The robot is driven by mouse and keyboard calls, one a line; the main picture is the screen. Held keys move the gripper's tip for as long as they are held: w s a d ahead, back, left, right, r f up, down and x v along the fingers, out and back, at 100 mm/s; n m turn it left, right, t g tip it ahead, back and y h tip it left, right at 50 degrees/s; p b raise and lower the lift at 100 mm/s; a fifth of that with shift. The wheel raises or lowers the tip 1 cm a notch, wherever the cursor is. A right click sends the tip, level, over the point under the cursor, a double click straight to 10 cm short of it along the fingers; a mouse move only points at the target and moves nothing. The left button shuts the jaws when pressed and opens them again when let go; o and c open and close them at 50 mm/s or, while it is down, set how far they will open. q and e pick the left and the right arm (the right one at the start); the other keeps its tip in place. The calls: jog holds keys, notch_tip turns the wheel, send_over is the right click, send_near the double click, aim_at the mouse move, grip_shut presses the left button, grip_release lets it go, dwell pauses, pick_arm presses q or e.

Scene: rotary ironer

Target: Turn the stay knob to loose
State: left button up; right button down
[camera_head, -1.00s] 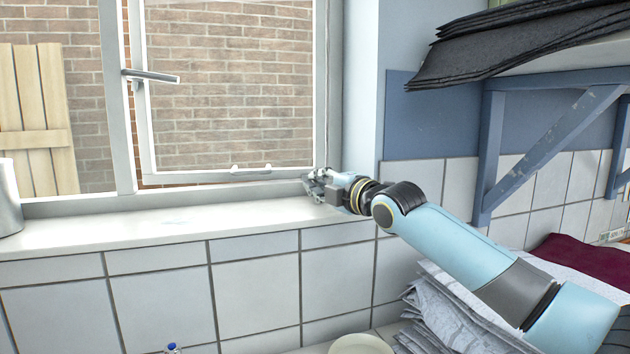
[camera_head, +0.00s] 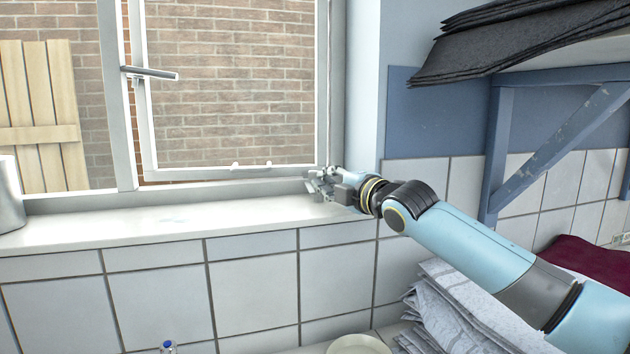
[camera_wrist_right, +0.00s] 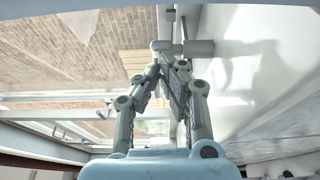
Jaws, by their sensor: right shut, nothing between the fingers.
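My right gripper (camera_head: 314,185) is at the lower right corner of the window, just above the sill (camera_head: 170,222). It also shows in the right wrist view (camera_wrist_right: 172,62), with its fingertips together and nothing between them. A light grey rounded piece (camera_wrist_right: 199,47), which looks like the stay knob, sits just beyond and right of the fingertips, beside a thin bar. Whether the fingers touch it I cannot tell. In the head view the gripper hides this spot and the knob cannot be made out. My left gripper is in neither view.
The window sash (camera_head: 225,173) has a handle (camera_head: 150,73) at its left side. A blue bracket (camera_head: 497,150) holds a shelf with dark cloths (camera_head: 520,45) at upper right. Folded cloths (camera_head: 465,305) lie under my right arm. The sill left of the gripper is mostly clear.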

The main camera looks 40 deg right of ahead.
jog(key=shift+s+d+b, duration=0.1)
jog(key=shift+d+b, duration=0.25)
jog(key=shift+d, duration=0.6)
dwell(1.0)
